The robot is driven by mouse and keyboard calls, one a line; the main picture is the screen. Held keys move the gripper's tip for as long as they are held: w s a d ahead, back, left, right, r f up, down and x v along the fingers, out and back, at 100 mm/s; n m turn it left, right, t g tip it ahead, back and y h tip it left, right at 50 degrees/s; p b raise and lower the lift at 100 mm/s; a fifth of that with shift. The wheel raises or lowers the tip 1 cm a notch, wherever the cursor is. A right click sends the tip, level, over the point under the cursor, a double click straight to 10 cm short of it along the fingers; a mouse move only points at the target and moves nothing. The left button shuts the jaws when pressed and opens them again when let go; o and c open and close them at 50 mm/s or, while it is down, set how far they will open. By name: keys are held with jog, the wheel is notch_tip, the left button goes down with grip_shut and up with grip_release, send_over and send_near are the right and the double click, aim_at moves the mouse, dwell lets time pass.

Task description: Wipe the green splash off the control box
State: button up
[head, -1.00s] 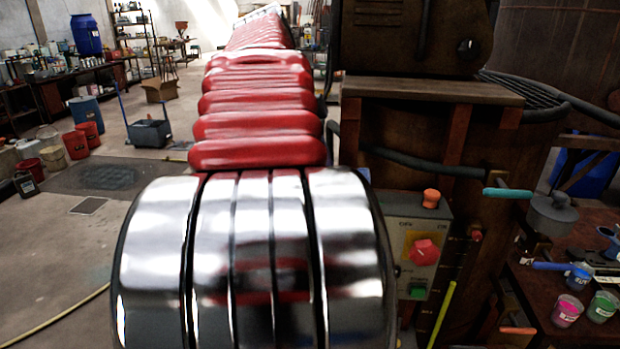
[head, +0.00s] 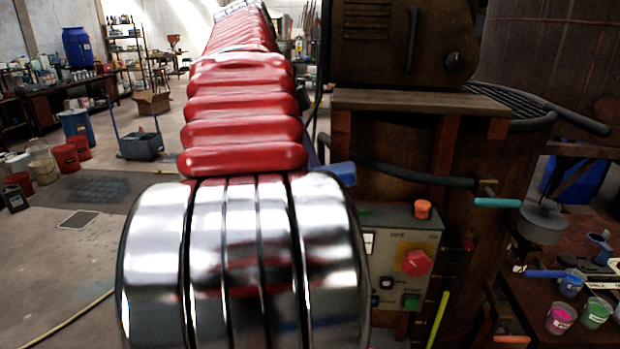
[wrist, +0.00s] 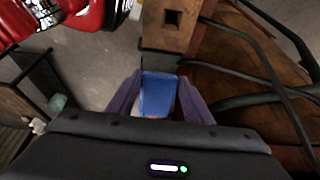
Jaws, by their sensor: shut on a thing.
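The grey control box (head: 420,237) is right of my arm in the head view. It has a red knob, a green button and an orange button on top. In the wrist view my gripper (wrist: 158,92) is shut on a blue block (wrist: 157,90), a sponge or cloth, held between purple-grey fingers. In the head view a blue piece (head: 341,173) shows just past my arm, above and left of the box; it looks like the same block.
A rusty vat body with a wooden ledge (head: 420,102) stands above and behind the box. A dark hose (head: 400,172) crosses just above it. A bench at right holds a pink cup (head: 560,318) and a green cup (head: 596,313).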

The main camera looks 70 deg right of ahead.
jog(key=shift+r, duration=1.1)
jog(key=shift+r, duration=1.5)
jog(key=shift+w, duration=0.1)
